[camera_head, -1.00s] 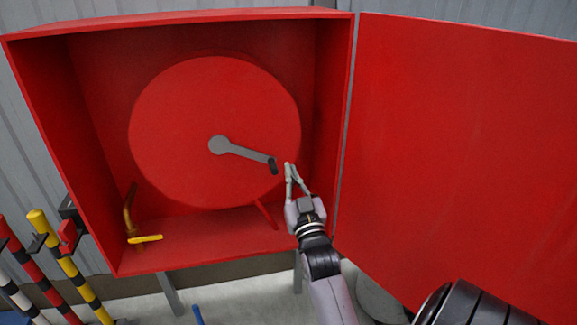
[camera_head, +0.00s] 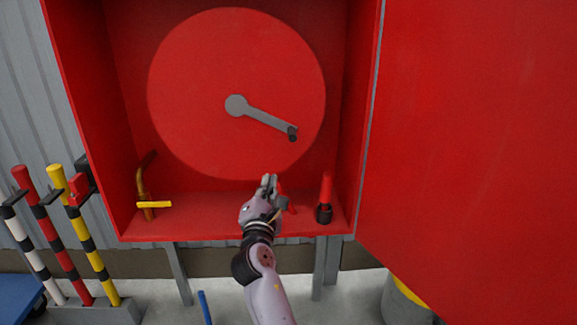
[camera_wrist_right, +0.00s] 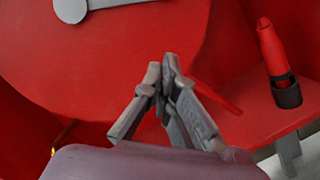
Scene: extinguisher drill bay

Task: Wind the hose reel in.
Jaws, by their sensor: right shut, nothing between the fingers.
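The hose reel (camera_head: 200,100) is a large red disc inside an open red cabinet. A grey crank arm (camera_head: 266,120) runs from its hub to the lower right and ends in a dark handle (camera_head: 293,134). In the right wrist view part of the disc (camera_wrist_right: 110,60) and the grey hub (camera_wrist_right: 71,9) show. My right gripper (camera_head: 269,180) is in front of the reel's lower edge, below and left of the handle and apart from it. In the right wrist view its fingers (camera_wrist_right: 162,66) are together and empty. My left gripper is not in view.
A red nozzle with a black end (camera_head: 325,195) stands on the cabinet floor at right. A brass valve with a yellow lever (camera_head: 153,204) is at left. The open red door (camera_head: 480,130) fills the right side. Striped posts (camera_head: 85,240) stand at lower left.

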